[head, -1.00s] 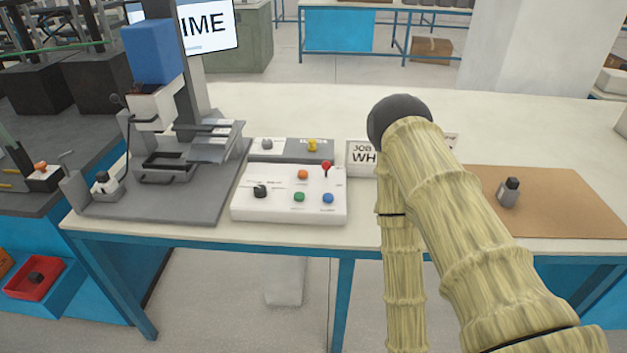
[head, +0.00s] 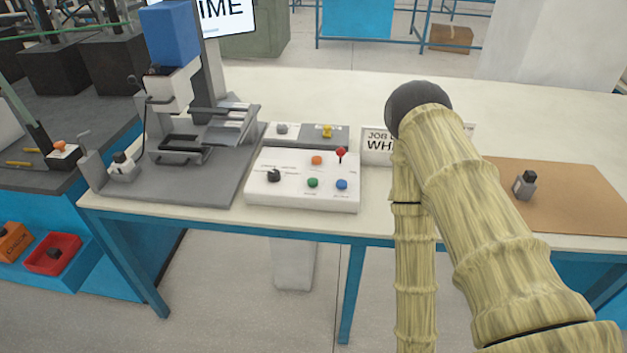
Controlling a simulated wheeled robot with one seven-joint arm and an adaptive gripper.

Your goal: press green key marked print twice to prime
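A white control box (head: 258,193) sits near the front edge of the table. On it are a green key (head: 313,183), a blue key (head: 341,184) to its right, an orange key (head: 317,160) behind, a black knob (head: 274,175) at left and a red-topped lever (head: 341,153). The labels are too small to read. A screen (head: 232,12) at the back shows the letters "IME", cut off by the printing machine in front. My covered arm reaches up on the right, apart from the control box. My gripper is not visible.
The printing machine (head: 173,85) with a blue block stands left of the box. A grey panel (head: 310,135) with a yellow knob lies behind it. A job sign (head: 376,146) stands partly behind my arm.

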